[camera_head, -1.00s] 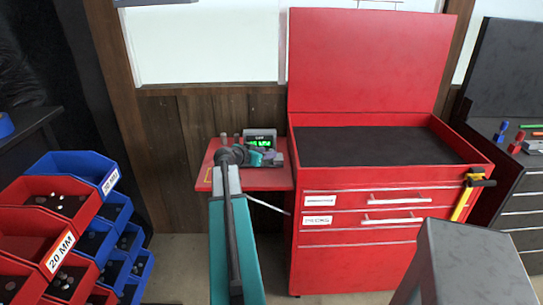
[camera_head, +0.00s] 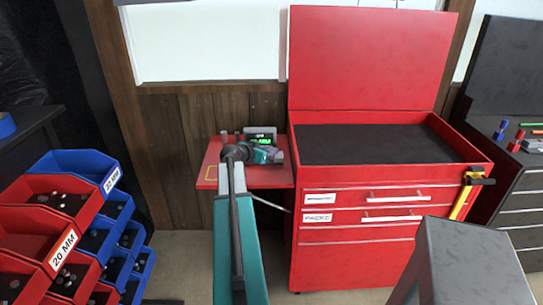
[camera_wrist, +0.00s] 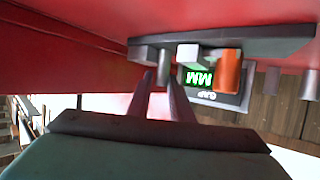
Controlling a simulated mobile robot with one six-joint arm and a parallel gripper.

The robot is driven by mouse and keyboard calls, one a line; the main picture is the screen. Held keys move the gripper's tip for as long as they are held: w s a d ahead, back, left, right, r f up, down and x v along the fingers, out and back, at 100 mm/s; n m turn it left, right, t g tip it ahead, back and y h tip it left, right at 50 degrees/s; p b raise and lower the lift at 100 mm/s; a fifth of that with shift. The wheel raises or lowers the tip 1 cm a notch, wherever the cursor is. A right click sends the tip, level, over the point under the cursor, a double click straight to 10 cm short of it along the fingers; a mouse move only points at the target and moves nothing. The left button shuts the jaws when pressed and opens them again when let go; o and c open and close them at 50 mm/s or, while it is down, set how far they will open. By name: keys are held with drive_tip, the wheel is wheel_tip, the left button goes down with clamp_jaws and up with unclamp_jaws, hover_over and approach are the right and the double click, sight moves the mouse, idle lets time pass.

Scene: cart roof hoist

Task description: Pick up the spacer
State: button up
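My gripper (camera_wrist: 158,98) shows in the wrist view as two thin fingers with a gap between them, open with nothing held. Ahead of the fingertips is a dark bar (camera_wrist: 275,47) carrying a small grey cylinder (camera_wrist: 164,68), a pale block (camera_wrist: 188,54) and an orange cylinder (camera_wrist: 228,72). The grey cylinder lies nearly in line with the fingers; I cannot tell whether it is the spacer.
A gauge with a green display (camera_head: 261,135) stands at the shelf's back; it also shows upside down in the wrist view (camera_wrist: 198,78). A red tool cabinet (camera_head: 350,255) with raised lid is right of the shelf. Red and blue bins (camera_head: 82,165) stand at the left.

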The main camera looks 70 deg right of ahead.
clamp_jaws()
drive_tip(key=shift+r, duration=0.2)
drive_tip(key=shift+s+r+b, duration=0.1)
drive_tip(key=shift+r+b, duration=0.6)
drive_tip(key=shift+r, duration=0.7)
drive_tip(key=shift+s+a+r, duration=0.15)
drive_tip(key=shift+a+r, duration=0.05)
drive_tip(key=s+a+b, duration=0.5)
drive_tip(key=s+a, duration=0.2)
drive_tip(key=a, duration=0.3)
drive_tip(key=shift+s+r+b, duration=0.4)
drive_tip(key=shift+r, duration=0.05)
drive_tip(key=b, duration=0.3)
drive_tip(key=shift+s+a, duration=0.15)
drive_tip(key=shift+a, duration=0.1)
drive_tip(key=a+b, duration=0.1)
drive_tip(key=b, duration=0.5)
drive_tip(key=shift+s+b, duration=0.4)
